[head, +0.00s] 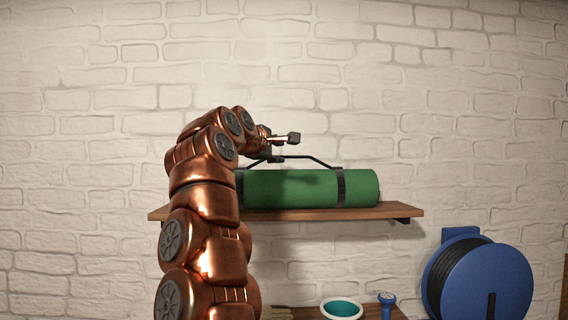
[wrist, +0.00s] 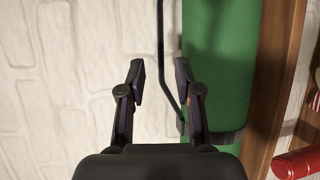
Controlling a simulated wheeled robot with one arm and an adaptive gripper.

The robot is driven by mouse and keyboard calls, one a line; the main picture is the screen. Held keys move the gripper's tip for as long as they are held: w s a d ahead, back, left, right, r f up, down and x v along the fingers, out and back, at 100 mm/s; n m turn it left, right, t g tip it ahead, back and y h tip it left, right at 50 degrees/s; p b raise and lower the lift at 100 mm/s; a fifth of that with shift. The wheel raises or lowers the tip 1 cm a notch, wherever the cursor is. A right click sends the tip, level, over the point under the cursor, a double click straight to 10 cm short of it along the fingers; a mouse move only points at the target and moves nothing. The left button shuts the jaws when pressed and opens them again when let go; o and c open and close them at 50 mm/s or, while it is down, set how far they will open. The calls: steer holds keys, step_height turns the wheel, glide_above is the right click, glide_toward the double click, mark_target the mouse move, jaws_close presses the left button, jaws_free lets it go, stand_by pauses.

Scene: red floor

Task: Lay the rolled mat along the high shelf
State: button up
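The green rolled mat (head: 300,188) lies lengthwise on the wooden shelf (head: 400,211) on the wall. It has two black straps and a black carrying handle (head: 318,160) raised above it. My gripper (head: 282,146) is above the mat, close to the handle's top. In the wrist view my gripper (wrist: 161,82) is open, its two fingers apart. The handle (wrist: 162,45) runs through the gap between them, with no clear grip on it. The mat (wrist: 215,65) and shelf (wrist: 277,75) are to the right there. My arm hides the mat's left end in the head view.
A blue hose reel (head: 485,280) stands at lower right. Below the shelf, a teal-lined bowl (head: 342,309) and a blue object (head: 387,303) sit on a lower wooden surface. A red cylinder (wrist: 297,164) shows in the wrist view. The brick wall is close behind the shelf.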

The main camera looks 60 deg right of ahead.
steer(key=shift+b+v, duration=0.3)
steer(key=shift+v, duration=0.95)
steer(key=shift+r, duration=0.15)
